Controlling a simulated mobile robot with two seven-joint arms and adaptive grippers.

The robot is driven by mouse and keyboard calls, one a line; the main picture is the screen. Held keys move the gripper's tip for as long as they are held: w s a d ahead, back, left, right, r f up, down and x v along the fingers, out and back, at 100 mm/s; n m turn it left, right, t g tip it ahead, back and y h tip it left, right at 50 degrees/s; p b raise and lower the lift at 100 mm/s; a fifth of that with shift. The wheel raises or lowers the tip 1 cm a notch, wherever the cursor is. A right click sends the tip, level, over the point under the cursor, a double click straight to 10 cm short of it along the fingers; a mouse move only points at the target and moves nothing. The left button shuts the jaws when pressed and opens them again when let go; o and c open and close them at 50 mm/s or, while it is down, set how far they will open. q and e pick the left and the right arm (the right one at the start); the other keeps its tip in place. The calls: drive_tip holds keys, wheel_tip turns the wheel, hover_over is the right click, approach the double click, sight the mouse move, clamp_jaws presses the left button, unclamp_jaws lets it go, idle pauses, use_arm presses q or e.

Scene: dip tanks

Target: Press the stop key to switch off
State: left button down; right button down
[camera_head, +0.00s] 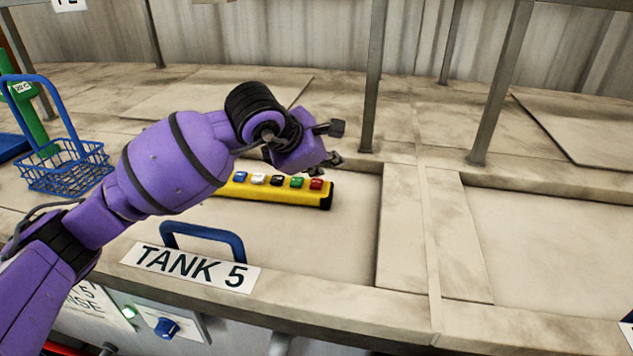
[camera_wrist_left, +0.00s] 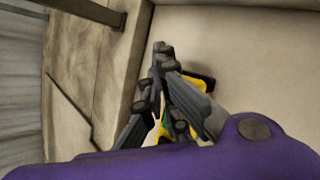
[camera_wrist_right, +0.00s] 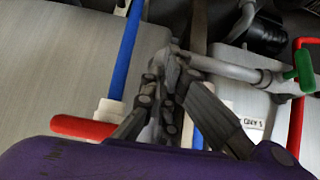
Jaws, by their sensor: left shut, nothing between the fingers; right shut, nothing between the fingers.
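A yellow key box (camera_head: 275,190) lies on the tank top behind the blue handle. It has a row of blue, white, black, green and red keys. The red key (camera_head: 316,184) is at its right end; I cannot read which key is marked stop. My left gripper (camera_head: 330,145) is above and behind the right end of the box, shut and empty, apparently apart from the keys. In the left wrist view its closed fingers (camera_wrist_left: 161,60) cover most of the yellow box (camera_wrist_left: 184,122). My right gripper (camera_wrist_right: 168,72) shows only in its wrist view, shut and empty near pipes.
A blue handle (camera_head: 205,236) and a TANK 5 label (camera_head: 190,267) are at the front edge. A blue wire basket (camera_head: 68,172) stands at the left. Grey posts (camera_head: 373,80) rise behind.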

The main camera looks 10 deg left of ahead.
sight(325, 189)
drive_tip(key=shift+d, duration=0.1)
idle(0.5)
use_arm(q)
drive_tip(key=shift+f, duration=0.45)
use_arm(e)
drive_tip(key=shift+s+f, duration=0.25)
drive_tip(key=shift+f, duration=0.1)
use_arm(q)
drive_tip(key=shift+f+b, duration=0.4)
drive_tip(key=shift+f, duration=0.1)
use_arm(e)
drive_tip(key=shift+s+f, duration=0.2)
drive_tip(key=shift+f, duration=0.05)
use_arm(q)
drive_tip(key=shift+r+p, duration=0.4)
drive_tip(key=shift+r, duration=0.55)
use_arm(e)
drive_tip(key=shift+w+r, duration=0.45)
drive_tip(key=shift+r, duration=0.15)
